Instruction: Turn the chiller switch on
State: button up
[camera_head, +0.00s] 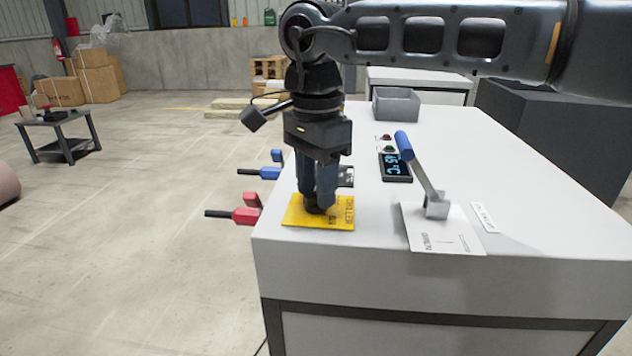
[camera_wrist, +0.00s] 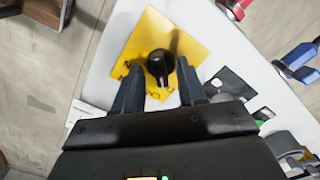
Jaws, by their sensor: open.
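A yellow plate (camera_head: 297,218) lies on the near left corner of the white cabinet top. A black rotary knob (camera_wrist: 157,64) sits on this plate (camera_wrist: 148,28) in the wrist view. My gripper (camera_head: 318,204) points down over the plate, with its two fingers apart. In the wrist view the fingers of my gripper (camera_wrist: 158,76) lie to either side of the knob. I cannot tell whether they touch it. In the head view the fingers largely hide the knob.
A lever with a blue handle (camera_head: 404,146) stands on a white plate (camera_head: 440,243) to the right. Behind it are a lit temperature display (camera_head: 396,167) and a grey bin (camera_head: 396,104). Red (camera_head: 245,215) and blue (camera_head: 270,172) handles stick out at the cabinet's left side.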

grip_shut()
jog(key=shift+r, duration=0.1)
dwell(0.4)
jog(key=m+p, duration=0.1)
jog(key=m, duration=0.3)
jog(key=m+p, duration=0.1)
jog(key=m, duration=0.4)
jog(key=shift+p, duration=0.3)
jog(key=m, duration=0.5)
jog(key=shift+p, duration=0.35)
jog(key=shift+m, duration=1.9)
